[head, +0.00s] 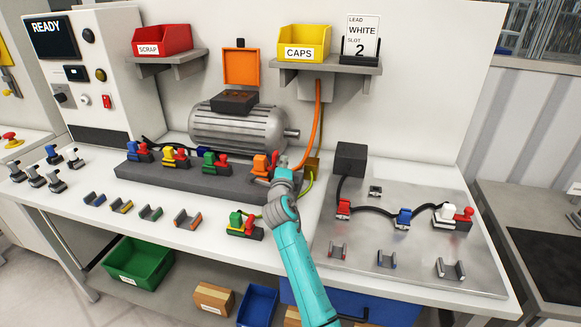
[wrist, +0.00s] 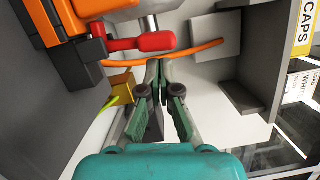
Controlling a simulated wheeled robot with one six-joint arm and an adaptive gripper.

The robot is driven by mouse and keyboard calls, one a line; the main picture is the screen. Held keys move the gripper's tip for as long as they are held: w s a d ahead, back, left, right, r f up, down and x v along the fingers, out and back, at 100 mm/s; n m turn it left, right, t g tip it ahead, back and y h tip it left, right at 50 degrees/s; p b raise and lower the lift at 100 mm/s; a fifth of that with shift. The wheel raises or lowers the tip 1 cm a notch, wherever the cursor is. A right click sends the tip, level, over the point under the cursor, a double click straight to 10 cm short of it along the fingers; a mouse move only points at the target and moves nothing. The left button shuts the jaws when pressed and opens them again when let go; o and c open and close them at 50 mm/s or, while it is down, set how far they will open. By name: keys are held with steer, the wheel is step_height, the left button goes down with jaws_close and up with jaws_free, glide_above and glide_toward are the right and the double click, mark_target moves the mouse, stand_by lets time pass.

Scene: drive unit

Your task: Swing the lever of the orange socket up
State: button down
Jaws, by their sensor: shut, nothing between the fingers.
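The orange socket (head: 261,165) is the rightmost on the dark rail in front of the motor; it also shows at the upper left of the wrist view (wrist: 62,30). Its red lever (wrist: 145,42) sticks out from the socket, away from the rail and toward the shelf side of the wrist view. In the head view the lever is small and partly hidden by my gripper (head: 282,164). My gripper (wrist: 158,66) is shut and empty. Its tips appear just beside the lever's red handle in the wrist view; I cannot tell whether they touch.
An orange cable (head: 318,120) hangs behind the lever, with a brass-coloured block (head: 312,164) and a yellow-green wire nearby. The grey motor (head: 235,125) stands behind the rail. The shelf with the yellow CAPS bin (head: 303,41) overhangs behind.

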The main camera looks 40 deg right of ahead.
steer(key=shift+w+a, duration=0.15)
steer(key=shift+a, duration=0.05)
